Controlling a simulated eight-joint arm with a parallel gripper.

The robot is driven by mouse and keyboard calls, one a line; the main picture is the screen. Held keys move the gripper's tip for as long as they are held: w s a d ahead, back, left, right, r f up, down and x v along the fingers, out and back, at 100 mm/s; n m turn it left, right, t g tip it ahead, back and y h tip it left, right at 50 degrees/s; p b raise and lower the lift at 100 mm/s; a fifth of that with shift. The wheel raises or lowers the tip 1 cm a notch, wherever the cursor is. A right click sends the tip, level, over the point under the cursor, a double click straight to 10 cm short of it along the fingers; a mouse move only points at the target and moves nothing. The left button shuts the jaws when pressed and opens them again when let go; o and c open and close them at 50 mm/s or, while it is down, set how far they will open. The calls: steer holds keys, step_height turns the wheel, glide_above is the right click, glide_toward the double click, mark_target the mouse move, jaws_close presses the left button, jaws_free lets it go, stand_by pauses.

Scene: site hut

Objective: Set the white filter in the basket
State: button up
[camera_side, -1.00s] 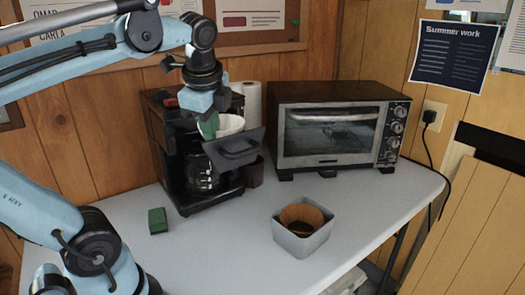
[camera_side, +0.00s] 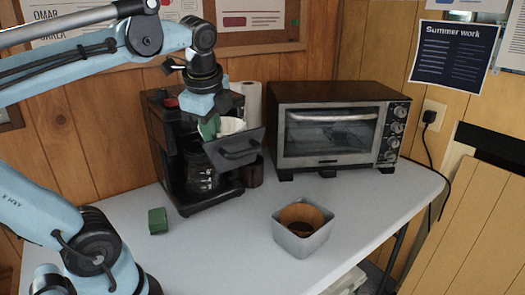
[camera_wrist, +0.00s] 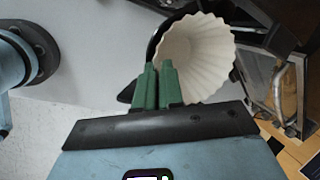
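The white filter (camera_side: 231,126) is a fluted paper cup. It sits low in the mouth of the dark basket (camera_side: 237,149), which juts from the front of the coffee maker (camera_side: 170,130). Only the filter's upper part shows above the basket in the side view. In the wrist view the filter (camera_wrist: 195,55) opens toward the camera, with the basket's dark rim (camera_wrist: 157,42) around part of it. My gripper (camera_wrist: 158,68) has its green fingers close together on the filter's near left wall. I cannot tell whether the filter touches the basket's bottom.
A glass carafe (camera_side: 200,175) stands under the basket. A toaster oven (camera_side: 330,135) is to the right. A grey square container (camera_side: 303,240) with brown contents stands at the front. A green block (camera_side: 157,220) lies on the white table (camera_side: 220,255). The front middle is mostly clear.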

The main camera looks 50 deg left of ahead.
steer(key=shift+s+d+r, duration=0.1)
steer(key=shift+s+d, duration=0.05)
steer(key=v, duration=1.2)
steer(key=shift+r, duration=0.15)
steer(key=x, duration=1.1)
steer(key=shift+f, duration=0.2)
steer(key=shift+x, duration=1)
steer(key=shift+d+r, duration=0.1)
steer(key=shift+r, duration=0.15)
